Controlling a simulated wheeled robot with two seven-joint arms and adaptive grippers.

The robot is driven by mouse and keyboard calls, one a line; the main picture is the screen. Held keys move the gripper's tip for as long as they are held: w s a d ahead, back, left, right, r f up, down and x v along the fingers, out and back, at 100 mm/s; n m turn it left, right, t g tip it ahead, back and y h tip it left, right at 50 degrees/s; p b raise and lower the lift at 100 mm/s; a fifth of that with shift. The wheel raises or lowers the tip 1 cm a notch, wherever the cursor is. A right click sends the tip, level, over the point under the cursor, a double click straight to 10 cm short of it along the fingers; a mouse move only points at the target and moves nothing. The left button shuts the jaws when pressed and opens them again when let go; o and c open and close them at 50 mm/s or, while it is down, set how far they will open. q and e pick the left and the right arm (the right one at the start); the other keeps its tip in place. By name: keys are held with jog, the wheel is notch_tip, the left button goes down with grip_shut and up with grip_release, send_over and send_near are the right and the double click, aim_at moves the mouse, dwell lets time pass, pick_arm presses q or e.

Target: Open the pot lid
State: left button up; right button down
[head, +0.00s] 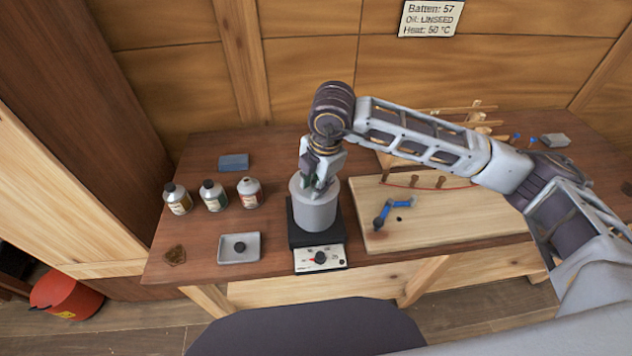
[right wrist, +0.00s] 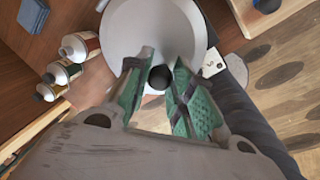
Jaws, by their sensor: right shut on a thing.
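The grey cylindrical pot (head: 315,210) stands upright on a black hot plate (head: 299,236) with a white dial panel. My right gripper (head: 318,188) reaches down from above to the top of the pot. In the right wrist view its green-padded fingers (right wrist: 160,82) are shut on the black round knob (right wrist: 160,77) of the pot lid. The pale round lid (right wrist: 150,28) shows beyond the fingers. I cannot tell whether it rests on the rim or is slightly raised. In the head view, the gripper hides the knob. My left gripper is not in view.
Three bottles (head: 214,196) stand left of the pot, with a blue block (head: 233,162) behind them. A small grey tray (head: 224,257) holding a black round piece is front left. A wooden board (head: 450,223) with a blue tool (head: 383,215) lies right. Bare tabletop lies between bottles and tray.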

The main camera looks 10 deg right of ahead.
aim_at(313, 181)
jog(key=shift+r, duration=0.15)
jog(key=shift+w+r+g+p, duration=0.5)
jog(key=shift+r+g+p, duration=0.25)
jog(key=shift+g, duration=0.2)
jog(key=shift+w+r+g+p, duration=0.45)
jog(key=shift+r+g+p, duration=0.15)
jog(key=shift+r+g, duration=0.3)
jog(key=shift+w+r+g+p, duration=0.55)
jog(key=shift+w+g+p, duration=0.25)
jog(key=shift+g, duration=0.25)
jog(key=shift+w+r+g+p, duration=0.25)
jog(key=shift+w+g+p, duration=0.1)
jog(key=shift+g+p, duration=0.15)
jog(key=shift+w, duration=0.1)
